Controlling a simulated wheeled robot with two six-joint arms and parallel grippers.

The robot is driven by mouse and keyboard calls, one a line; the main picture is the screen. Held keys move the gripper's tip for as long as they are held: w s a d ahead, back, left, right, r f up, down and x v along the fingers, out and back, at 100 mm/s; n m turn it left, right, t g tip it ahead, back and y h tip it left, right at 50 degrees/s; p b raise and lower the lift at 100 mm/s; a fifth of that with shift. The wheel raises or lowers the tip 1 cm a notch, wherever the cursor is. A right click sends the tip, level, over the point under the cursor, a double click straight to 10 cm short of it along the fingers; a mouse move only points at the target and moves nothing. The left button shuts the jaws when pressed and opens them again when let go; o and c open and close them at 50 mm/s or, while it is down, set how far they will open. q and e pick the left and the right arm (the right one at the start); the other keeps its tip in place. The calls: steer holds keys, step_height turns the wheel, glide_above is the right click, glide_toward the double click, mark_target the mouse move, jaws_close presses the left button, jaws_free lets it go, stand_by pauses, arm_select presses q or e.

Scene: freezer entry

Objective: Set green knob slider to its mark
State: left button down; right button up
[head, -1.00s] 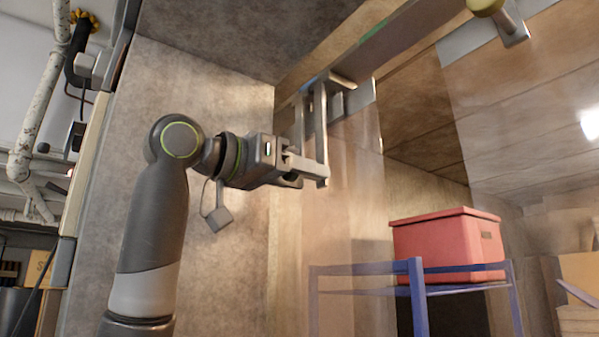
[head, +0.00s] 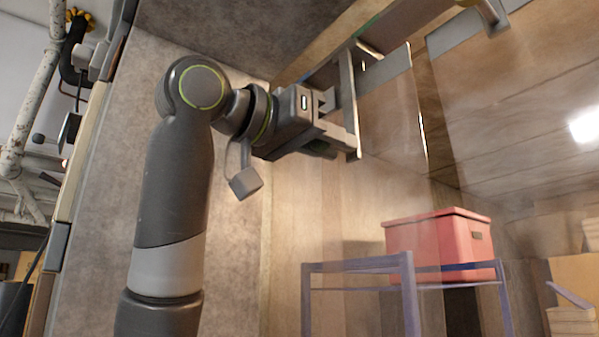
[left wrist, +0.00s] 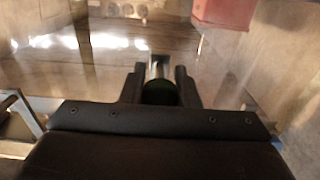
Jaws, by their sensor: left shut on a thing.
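My left gripper (head: 340,122) is raised beside the overhead rail (head: 400,35), near a metal hanger plate with a clear strip (head: 395,110) below it. In the left wrist view its two fingers (left wrist: 160,90) are closed on the dark green knob (left wrist: 160,93), which sits between them. The knob is hidden behind the gripper in the head view. I cannot make out the mark with certainty. My right gripper is in neither view.
A second knob (head: 467,3), yellowish, sits by another hanger plate at the upper right. A red box (head: 437,247) stands on a blue rack (head: 405,285) behind the clear strips. A stone-like wall (head: 110,200) is left of my arm, with pipes beyond it.

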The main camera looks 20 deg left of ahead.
arm_select(q)
steer(key=s+d, duration=0.1)
steer(key=d, duration=0.1)
steer(key=s+d, duration=0.1)
steer(key=s, duration=0.1)
steer(key=shift+d, duration=0.4)
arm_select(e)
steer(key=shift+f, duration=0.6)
arm_select(q)
steer(key=c, duration=1.1)
jaws_free()
steer(key=shift+w, duration=0.1)
steer(key=shift+b, duration=0.3)
steer(key=b+v, duration=0.7)
steer(key=v, duration=1)
steer(key=shift+a, duration=0.25)
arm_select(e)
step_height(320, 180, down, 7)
